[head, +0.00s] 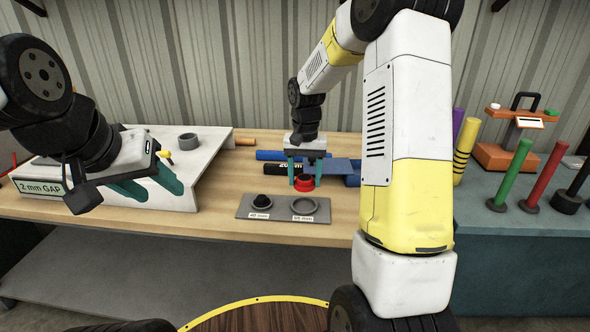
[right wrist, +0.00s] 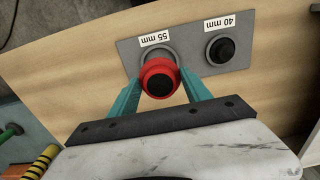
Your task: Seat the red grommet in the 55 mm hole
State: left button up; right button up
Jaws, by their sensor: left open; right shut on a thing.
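The red grommet (head: 304,183) with a dark centre is held between the teal fingers of my right gripper (head: 305,178). It also shows in the right wrist view (right wrist: 160,78), where it covers part of the 55 mm hole (right wrist: 152,57). In the head view the ringed 55 mm hole (head: 304,208) lies in a grey plate (head: 275,213), nearer than the grommet, which appears above the plate. The 40 mm hole (head: 261,203) to its left has a black grommet (head: 262,199) in it. My left gripper (head: 155,188) is open and empty at the left, in front of the white stand.
A white stand (head: 215,155) labelled 2 mm GAP with a grey ring (head: 188,141) on it is at the left. Blue and black rolls (head: 285,168) lie behind the plate. Coloured posts (head: 510,175) stand at the right. The wooden table front (head: 300,232) is clear.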

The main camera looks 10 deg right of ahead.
aim_at(304, 187)
jog(key=shift+f, duration=1.6)
jog(key=shift+f, duration=0.2)
jog(key=shift+f, duration=1.05)
jog(key=shift+f, duration=0.75)
jog(key=o, duration=1.4)
notch_tip(304, 187, up, 8)
jog(key=shift+f, duration=0.1)
